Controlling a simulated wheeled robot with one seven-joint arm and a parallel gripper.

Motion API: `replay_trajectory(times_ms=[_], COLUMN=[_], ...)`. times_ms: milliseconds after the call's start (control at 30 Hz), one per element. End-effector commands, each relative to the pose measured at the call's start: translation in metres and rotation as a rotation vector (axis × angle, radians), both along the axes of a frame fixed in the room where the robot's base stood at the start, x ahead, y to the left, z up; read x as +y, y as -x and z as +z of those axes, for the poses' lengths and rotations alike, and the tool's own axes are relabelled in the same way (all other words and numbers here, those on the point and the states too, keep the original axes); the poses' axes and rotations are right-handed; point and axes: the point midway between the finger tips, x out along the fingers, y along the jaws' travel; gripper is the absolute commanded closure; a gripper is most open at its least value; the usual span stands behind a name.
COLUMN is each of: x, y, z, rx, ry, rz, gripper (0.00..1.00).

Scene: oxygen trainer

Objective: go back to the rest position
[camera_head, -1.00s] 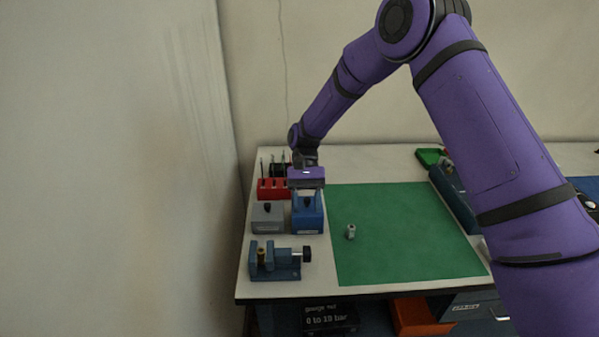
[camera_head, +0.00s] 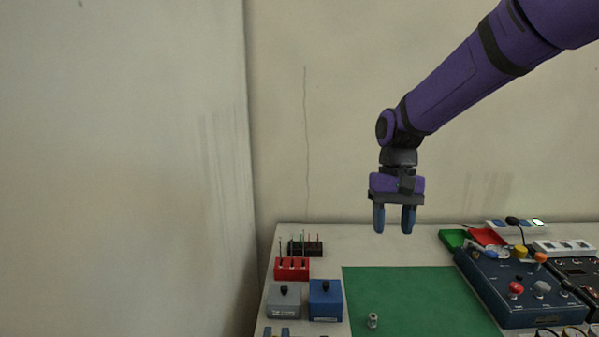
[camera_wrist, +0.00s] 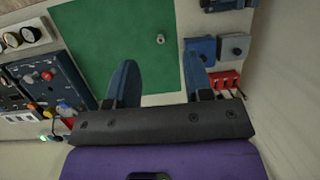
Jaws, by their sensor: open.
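My gripper (camera_head: 394,222) hangs fingers down in the head view, high above the back of the bench, clear of everything. Its two blue fingers are apart with nothing between them. In the wrist view the open fingers (camera_wrist: 160,85) show over the green mat (camera_wrist: 110,35) and the bench. My purple arm reaches in from the upper right in the head view.
On the bench, a blue box (camera_head: 325,301), a grey box (camera_head: 284,301) and a red rack (camera_head: 292,268) stand left of the mat. A small metal fitting (camera_head: 373,320) is on the mat. A blue control panel (camera_head: 520,290) stands at right. Air around my gripper is free.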

Motion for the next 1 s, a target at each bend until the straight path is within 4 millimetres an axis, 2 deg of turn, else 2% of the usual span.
replay_trajectory(times_ms=[33,200,500,733,1000], x=[-0.008,-0.031,-0.069,-0.093,-0.115], y=[0.009,0.038,0.097,0.144,0.196], z=[0.012,0.043,0.082,0.098,0.102], rx=[-0.038,-0.152,-0.353,-0.505,-0.669], ry=[0.000,0.001,0.009,0.020,0.038], rz=[-0.002,-0.003,-0.007,-0.009,-0.009], gripper=[0.53,0.53,0.53,0.53,0.53])
